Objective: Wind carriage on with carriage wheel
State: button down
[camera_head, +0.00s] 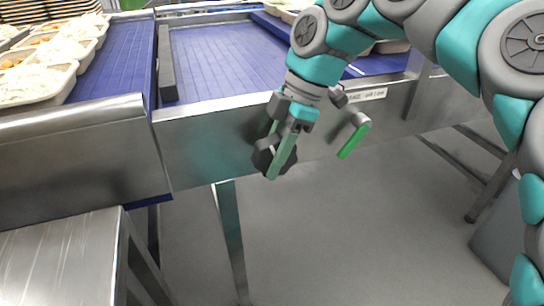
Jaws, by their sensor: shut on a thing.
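The carriage wheel, a dark, faceted knob (262,160), is on the front of the steel conveyor frame. My gripper (276,158) reaches down to it from the upper right. Its fingers are shut on the wheel and cover part of it. The carriage itself cannot be made out clearly.
A bright green handle-like piece (354,140) shows right of my gripper; what it joins to is unclear. Blue conveyor belts (215,60) lie behind the steel frame (75,150). Trays of rice (38,84) stand at left. A steel table (60,255) is front left. Grey floor is open below.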

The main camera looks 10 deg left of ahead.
jog(key=shift+h+p, duration=0.3)
jog(key=shift+h, duration=0.2)
jog(key=shift+d+r+t+h+p, duration=0.1)
jog(key=shift+t+h+p, duration=0.9)
jog(key=shift+h, duration=0.2)
jog(key=t+h+p, duration=0.1)
jog(key=t+h, duration=0.1)
jog(key=h, duration=0.1)
jog(key=shift+w+p, duration=0.1)
jog(key=shift+p, duration=0.25)
jog(key=h, duration=0.1)
jog(key=t+h, duration=0.1)
jog(key=h, duration=0.1)
jog(key=shift+w+d+f+t, duration=0.1)
jog(key=shift+f+t, duration=0.1)
jog(key=shift+t, duration=0.1)
jog(key=shift+d+t+h, duration=0.1)
jog(key=shift+t+h, duration=0.7)
jog(key=shift+h, duration=0.4)
jog(key=c, duration=0.8)
grip_release()
